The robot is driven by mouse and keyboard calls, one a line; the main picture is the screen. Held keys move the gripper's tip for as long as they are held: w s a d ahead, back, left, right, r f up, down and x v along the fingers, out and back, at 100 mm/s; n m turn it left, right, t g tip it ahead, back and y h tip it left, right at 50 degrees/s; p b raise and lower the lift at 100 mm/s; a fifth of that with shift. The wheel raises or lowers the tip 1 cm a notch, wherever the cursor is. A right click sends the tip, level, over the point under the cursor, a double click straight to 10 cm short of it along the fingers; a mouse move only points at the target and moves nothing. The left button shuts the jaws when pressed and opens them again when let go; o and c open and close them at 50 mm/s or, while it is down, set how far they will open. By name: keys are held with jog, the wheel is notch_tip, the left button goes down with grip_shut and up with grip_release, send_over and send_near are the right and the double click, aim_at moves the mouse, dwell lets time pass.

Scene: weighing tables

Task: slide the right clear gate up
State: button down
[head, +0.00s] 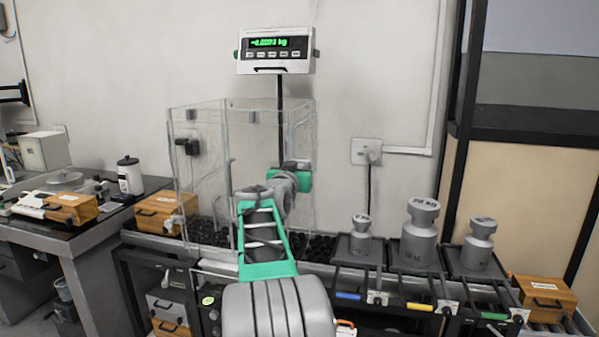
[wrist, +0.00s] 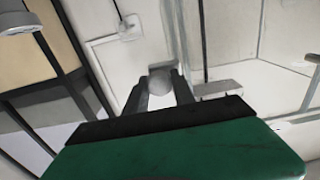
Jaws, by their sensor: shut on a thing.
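The clear weighing box (head: 205,150) stands on the table behind my arm. Its right clear gate (head: 301,130) is the see-through panel on the right side, and its edge shows upright. My gripper (head: 298,164) is at this right side, partway up the panel. In the wrist view my gripper (wrist: 160,88) has its two dark fingers closed around a rounded grey knob (wrist: 160,76), which appears to be the gate's handle. My own arm hides part of the box front and the lower gate. How high the gate stands is hard to tell.
A scale display (head: 275,50) stands on a pole behind the box. Grey weights (head: 419,235) stand on dark plates to the right. A wall outlet (head: 366,151) with a cord is behind them. Wooden boxes (head: 165,212) sit left and far right.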

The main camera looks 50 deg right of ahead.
jog(key=shift+r, duration=0.45)
jog(key=c, duration=1.4)
grip_release()
jog(key=shift+o, duration=0.2)
jog(key=shift+f, duration=0.15)
jog(key=b+v, duration=0.1)
jog(key=v, duration=0.6)
jog(key=shift+s+a, duration=0.2)
jog(key=shift+a, duration=0.2)
